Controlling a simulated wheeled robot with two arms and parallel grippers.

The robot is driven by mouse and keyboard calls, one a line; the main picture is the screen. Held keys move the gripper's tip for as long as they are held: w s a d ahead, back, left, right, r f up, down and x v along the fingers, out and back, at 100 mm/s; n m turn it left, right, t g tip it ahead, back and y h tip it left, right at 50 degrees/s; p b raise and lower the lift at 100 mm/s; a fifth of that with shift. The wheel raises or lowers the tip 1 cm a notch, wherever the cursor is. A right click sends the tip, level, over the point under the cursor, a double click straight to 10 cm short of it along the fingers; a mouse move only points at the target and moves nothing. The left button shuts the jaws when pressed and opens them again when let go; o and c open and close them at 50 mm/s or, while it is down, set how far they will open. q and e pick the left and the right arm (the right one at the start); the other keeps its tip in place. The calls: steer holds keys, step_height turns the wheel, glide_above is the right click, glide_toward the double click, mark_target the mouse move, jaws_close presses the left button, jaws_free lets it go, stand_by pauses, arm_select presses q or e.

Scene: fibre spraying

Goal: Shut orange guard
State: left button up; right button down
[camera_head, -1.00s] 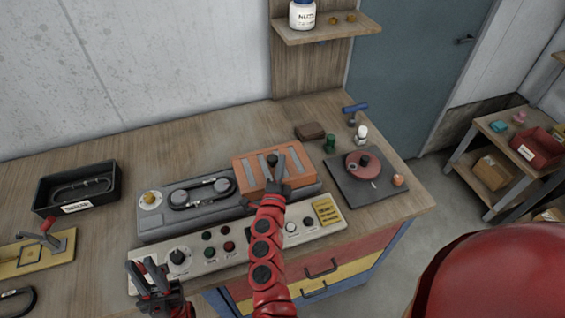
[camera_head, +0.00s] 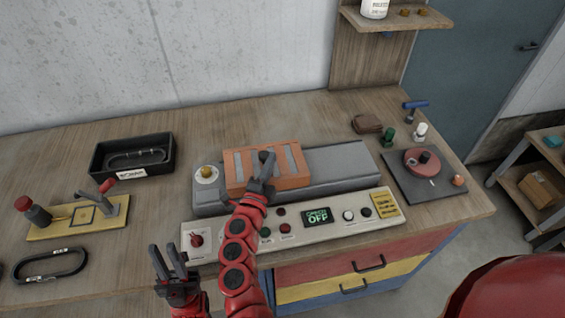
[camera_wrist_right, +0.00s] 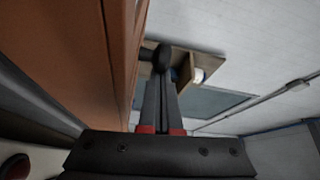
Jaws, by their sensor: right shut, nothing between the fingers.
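The orange guard (camera_head: 238,172), a slotted cover with a black knob (camera_head: 264,156), sits over the left part of the grey machine bed (camera_head: 340,163). The belt and pulleys are hidden beneath it. My right gripper (camera_head: 268,168) is shut and empty, its fingertips at the knob. The right wrist view shows the closed fingers (camera_wrist_right: 161,95) pointing to the knob (camera_wrist_right: 162,56), beside the guard's orange face (camera_wrist_right: 95,50); whether they touch cannot be told. My left gripper (camera_head: 167,262) is open and empty, left of the control panel's front edge.
A black tray (camera_head: 131,155), a yellow fixture (camera_head: 80,219) and a black belt loop (camera_head: 50,266) lie left. A dark plate with a red disc (camera_head: 421,162) lies right. The bed's right part is bare.

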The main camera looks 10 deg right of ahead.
steer(key=shift+a, duration=1)
